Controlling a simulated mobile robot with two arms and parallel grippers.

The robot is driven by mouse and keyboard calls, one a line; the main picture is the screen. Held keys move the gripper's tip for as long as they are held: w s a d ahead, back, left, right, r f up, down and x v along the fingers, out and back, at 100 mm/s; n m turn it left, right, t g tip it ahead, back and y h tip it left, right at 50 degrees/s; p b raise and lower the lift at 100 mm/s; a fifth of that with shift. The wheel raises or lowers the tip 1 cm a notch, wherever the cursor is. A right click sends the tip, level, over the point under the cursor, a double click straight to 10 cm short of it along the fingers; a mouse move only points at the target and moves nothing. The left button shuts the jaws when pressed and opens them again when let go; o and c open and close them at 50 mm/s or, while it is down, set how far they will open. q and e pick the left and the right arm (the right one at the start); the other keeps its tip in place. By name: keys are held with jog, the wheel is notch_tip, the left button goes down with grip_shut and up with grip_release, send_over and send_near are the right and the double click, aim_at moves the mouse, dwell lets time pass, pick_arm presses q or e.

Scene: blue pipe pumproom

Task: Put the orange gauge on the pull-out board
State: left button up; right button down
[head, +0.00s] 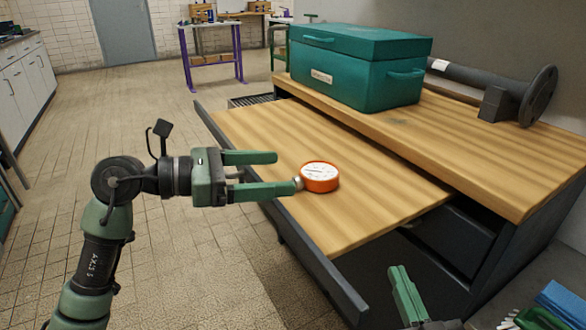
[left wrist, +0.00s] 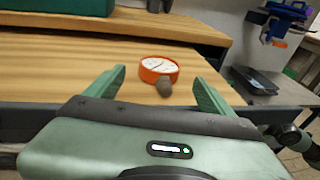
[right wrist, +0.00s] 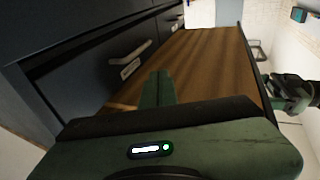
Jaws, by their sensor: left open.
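The orange gauge (head: 320,178) lies face up on the pull-out board (head: 250,125), with its white dial showing. Its short metal stem points toward my left gripper (head: 278,173). The left gripper is open and empty, low over the board; its lower finger in the head view ends close to the stem. In the left wrist view the gauge (left wrist: 159,69) appears just beyond and between the two open fingertips, apart from both. My right gripper (head: 400,270) is low in front of the bench, well away from the gauge. Its fingers look together in the right wrist view (right wrist: 160,75), with nothing in them.
A teal toolbox (head: 355,75) and a dark flanged pipe (head: 480,85) are on the fixed bench top (head: 480,150) behind the board. A raised dark edge (head: 290,235) runs along the board's front. Much of the board around the gauge is bare.

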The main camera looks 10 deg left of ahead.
pick_arm(q)
jog(key=v, duration=0.7)
pick_arm(e)
notch_tip(320, 180, down, 2)
jog(key=shift+d+g+h, duration=0.15)
jog(key=shift+g+h, duration=0.15)
jog(key=shift+g, duration=0.2)
pick_arm(q)
jog(key=shift+d, duration=0.1)
